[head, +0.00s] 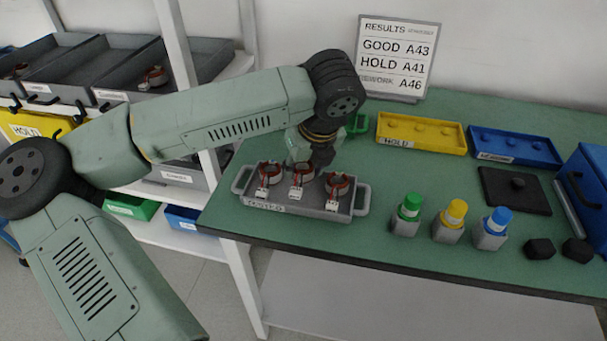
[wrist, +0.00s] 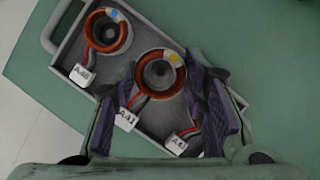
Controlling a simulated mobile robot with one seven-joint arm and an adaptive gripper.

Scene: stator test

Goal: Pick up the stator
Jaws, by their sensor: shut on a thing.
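Three copper-wound stators with white tags are at a grey tray (head: 290,207) on the table. In the wrist view, the stator tagged A41 (wrist: 137,84), with a yellow dot, is between the fingers of my gripper (wrist: 162,80), which is shut on it. It is the middle stator (head: 302,171) in the head view; whether it is clear of the tray floor I cannot tell. The stator with a tag reading about A43 (wrist: 183,143) is mostly hidden by my right finger.
A results board (head: 398,55) reads GOOD A43, HOLD A41, REWORK A46. A yellow tray (head: 420,133) and a blue tray (head: 514,147) lie behind. Green, yellow and blue-capped items (head: 450,222) stand right of the grey tray. A shelf with bins is at the left.

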